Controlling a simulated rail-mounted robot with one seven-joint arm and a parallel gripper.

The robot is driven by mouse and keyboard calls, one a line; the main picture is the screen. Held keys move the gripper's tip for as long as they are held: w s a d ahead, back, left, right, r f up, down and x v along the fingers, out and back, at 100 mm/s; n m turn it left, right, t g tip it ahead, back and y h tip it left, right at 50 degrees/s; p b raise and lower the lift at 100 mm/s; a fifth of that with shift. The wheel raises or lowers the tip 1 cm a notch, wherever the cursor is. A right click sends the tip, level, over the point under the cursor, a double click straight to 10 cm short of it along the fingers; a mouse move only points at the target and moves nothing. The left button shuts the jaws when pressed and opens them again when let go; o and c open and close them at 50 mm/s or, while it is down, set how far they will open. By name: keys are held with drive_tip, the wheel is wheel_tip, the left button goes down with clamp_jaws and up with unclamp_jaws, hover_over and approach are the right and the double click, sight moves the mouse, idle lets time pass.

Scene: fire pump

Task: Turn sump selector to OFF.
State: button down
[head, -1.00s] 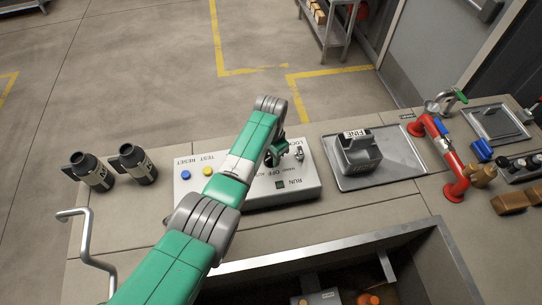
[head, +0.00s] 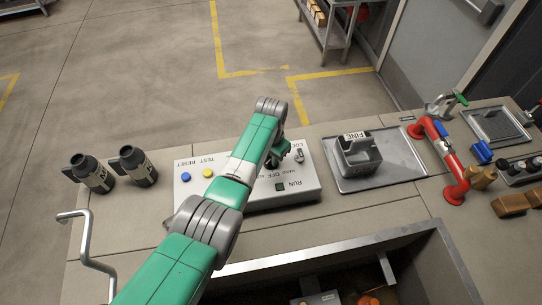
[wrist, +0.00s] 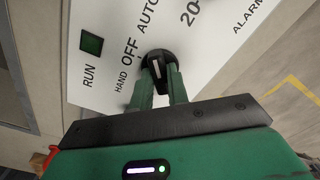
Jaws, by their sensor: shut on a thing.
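The sump selector (wrist: 155,64) is a black rotary knob with a white pointer line on a pale panel, seen in the wrist view. The labels HAND, OFF and AUTO are printed in an arc around it, with OFF to its upper left. The pointer line is tilted, its upper end leaning left; I cannot tell for certain which label it marks. My gripper (wrist: 159,80) is shut on the knob, one green finger on each side. In the head view my gripper (head: 277,157) is over the control panel (head: 237,199), and my arm mostly hides the knob.
The panel also has a blue button (head: 185,174), a yellow button (head: 208,173), a dark green RUN square (head: 280,187) and a small toggle switch (head: 299,156). Two dark cylinders (head: 138,165) stand left. A tray (head: 398,160) with a grey FINE container (head: 357,155) lies right.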

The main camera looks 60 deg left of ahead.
drive_tip(key=n, duration=0.5)
drive_tip(key=shift+n, duration=2.3)
drive_tip(key=c, duration=1.4)
unclamp_jaws()
drive_tip(key=shift+o, duration=0.2)
wheel_tip(320, 180, up, 8)
drive_tip(key=shift+f+p, duration=0.1)
drive_tip(key=shift+p, duration=0.9)
